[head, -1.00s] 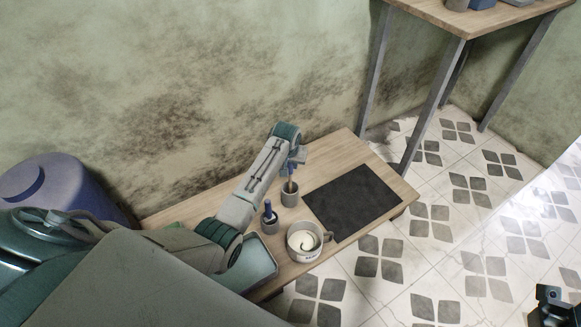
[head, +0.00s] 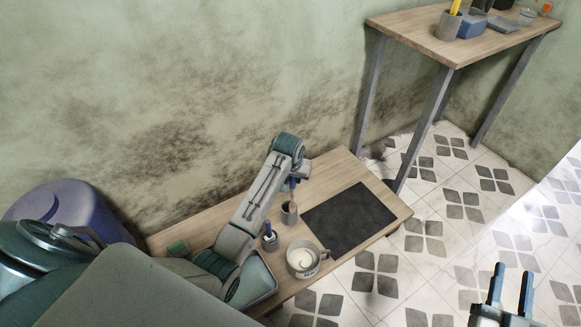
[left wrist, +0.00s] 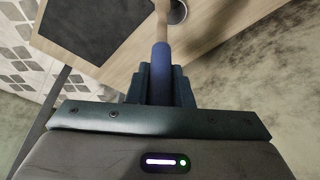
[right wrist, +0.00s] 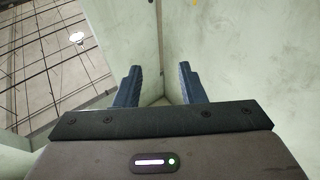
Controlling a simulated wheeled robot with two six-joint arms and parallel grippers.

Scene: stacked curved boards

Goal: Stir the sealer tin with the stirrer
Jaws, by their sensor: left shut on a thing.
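The sealer tin (head: 300,262), a pale round vessel with a side handle and dark lettering, stands on the low wooden table with cream-coloured liquid inside. My left gripper (head: 293,184) is shut on the blue handle of the stirrer (left wrist: 161,58). The stirrer's wooden shaft runs down to a small grey cup (head: 289,213) behind the tin; its lower end is hidden. The cup's rim shows in the left wrist view (left wrist: 179,12). My right gripper (head: 508,290) is open and empty, off to the right above the floor; it also shows open in the right wrist view (right wrist: 160,88).
A dark mat (head: 350,219) covers the table's right part. A green block (head: 178,247) lies at the left. A taller table (head: 490,45) stands at the back right.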

